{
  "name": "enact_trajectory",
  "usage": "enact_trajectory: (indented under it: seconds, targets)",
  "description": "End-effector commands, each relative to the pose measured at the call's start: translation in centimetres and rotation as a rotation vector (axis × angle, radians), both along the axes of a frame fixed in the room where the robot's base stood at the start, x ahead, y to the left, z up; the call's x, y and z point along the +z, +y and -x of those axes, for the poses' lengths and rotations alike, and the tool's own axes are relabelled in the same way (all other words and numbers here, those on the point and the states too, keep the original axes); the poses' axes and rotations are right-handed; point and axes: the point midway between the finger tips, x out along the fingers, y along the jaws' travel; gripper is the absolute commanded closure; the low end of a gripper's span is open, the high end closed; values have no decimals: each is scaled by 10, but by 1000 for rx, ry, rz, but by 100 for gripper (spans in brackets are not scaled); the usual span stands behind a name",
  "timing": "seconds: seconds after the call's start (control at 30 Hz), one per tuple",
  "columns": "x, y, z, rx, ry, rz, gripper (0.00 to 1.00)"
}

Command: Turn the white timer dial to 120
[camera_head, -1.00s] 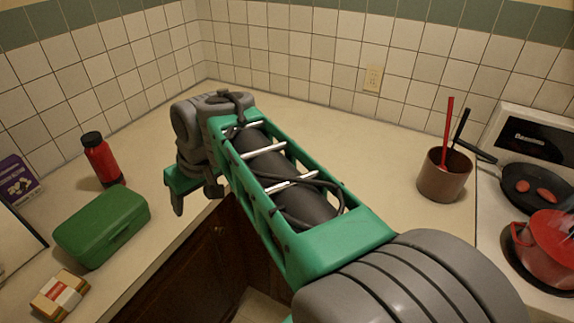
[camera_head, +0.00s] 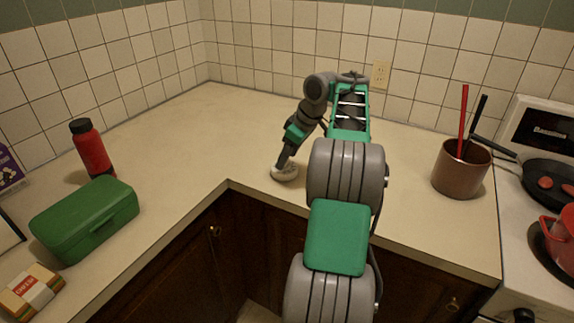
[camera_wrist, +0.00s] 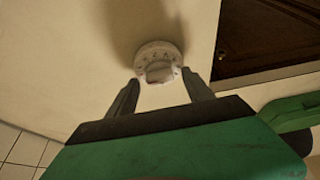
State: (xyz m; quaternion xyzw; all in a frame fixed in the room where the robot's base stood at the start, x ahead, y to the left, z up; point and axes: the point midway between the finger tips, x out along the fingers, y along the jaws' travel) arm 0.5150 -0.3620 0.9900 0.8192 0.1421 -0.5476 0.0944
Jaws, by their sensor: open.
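The white timer (camera_head: 285,172) sits on the counter near its inner front corner in the head view. In the wrist view the timer (camera_wrist: 158,50) shows as a round white disc with dark marks around its rim and a raised grip on its dial. My gripper (camera_head: 284,160) reaches down to the timer in the head view. In the wrist view my gripper (camera_wrist: 165,84) is open, its two dark fingers on either side of the dial's near part. I cannot tell whether they touch it. The numbers and the dial's setting are too small to read.
A brown crock (camera_head: 461,172) with utensils stands at right, beside the stove with a pan (camera_head: 552,180) and red pot (camera_head: 561,236). At left are a red bottle (camera_head: 91,150), a green box (camera_head: 85,217) and a small packet (camera_head: 32,290). Counter around the timer is clear.

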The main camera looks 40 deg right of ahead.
Motion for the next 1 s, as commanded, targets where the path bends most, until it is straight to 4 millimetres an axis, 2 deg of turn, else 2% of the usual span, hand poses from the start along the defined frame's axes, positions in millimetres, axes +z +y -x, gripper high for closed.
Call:
enact_trajectory:
  seconds: [0.07, 0.33, 1.0]
  targets:
    - [-6, 1, -2, 1, -1, 2, 40]
    - [-6, 1, -3, 0, 0, 1, 42]
    - [-6, 1, -3, 0, 0, 1, 96]
